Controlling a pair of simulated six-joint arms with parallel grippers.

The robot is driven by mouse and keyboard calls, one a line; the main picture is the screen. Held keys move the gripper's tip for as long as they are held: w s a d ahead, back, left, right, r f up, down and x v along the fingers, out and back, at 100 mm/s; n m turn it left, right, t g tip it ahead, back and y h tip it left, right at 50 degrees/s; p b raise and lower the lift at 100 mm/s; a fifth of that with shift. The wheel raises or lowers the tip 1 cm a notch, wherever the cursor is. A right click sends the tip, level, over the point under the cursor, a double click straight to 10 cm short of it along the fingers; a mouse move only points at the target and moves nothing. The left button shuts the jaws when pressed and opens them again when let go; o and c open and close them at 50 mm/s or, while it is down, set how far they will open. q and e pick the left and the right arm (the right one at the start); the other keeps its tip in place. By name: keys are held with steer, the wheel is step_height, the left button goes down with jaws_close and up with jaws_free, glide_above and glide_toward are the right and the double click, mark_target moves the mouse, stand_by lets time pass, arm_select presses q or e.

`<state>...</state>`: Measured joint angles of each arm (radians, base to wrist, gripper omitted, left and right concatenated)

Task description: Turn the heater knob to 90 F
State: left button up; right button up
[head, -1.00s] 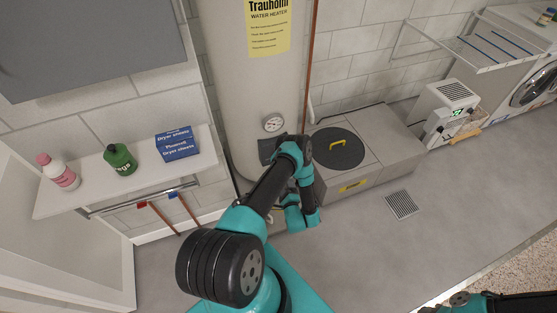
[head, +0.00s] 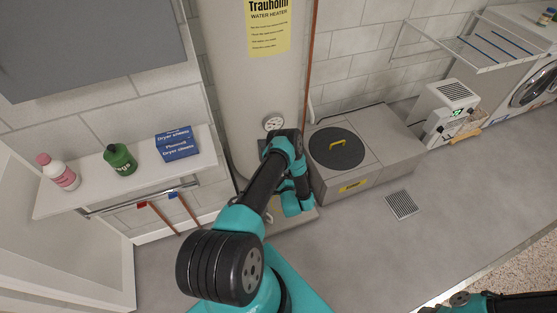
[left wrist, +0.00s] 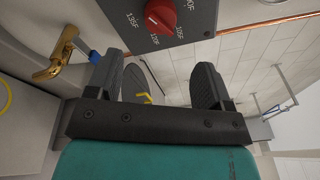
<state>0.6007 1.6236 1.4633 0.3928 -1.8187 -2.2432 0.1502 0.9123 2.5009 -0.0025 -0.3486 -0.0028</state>
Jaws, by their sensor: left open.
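The white water heater (head: 240,95) stands upright at the back, with a yellow label on its front. Its red knob (left wrist: 160,15) sits on a dark panel (left wrist: 203,18) at the top of the left wrist view, cut by the frame edge. Labels including 135F, 105F and 90F ring the knob. A pale mark shows on the knob's left side; its exact setting is unclear. My left gripper (left wrist: 157,76) is open and empty, its two fingers below the knob in that view and apart from it. In the head view my arm hides the knob and the gripper. My right gripper is out of view.
A round gauge (head: 273,123) sits on the heater. A copper pipe (head: 309,70) runs beside it. A brass tap (left wrist: 58,52) shows near the left finger. A grey box with a round dark lid (head: 325,155) stands right of the heater. A shelf (head: 95,197) is left.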

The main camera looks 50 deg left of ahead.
arm_select(q)
steer(key=x, duration=0.9)
steer(key=shift+w+a, duration=0.25)
steer(key=shift+a, duration=0.05)
steer(key=shift+c, duration=0.3)
steer(key=c, duration=0.9)
steer(key=shift+o, duration=0.2)
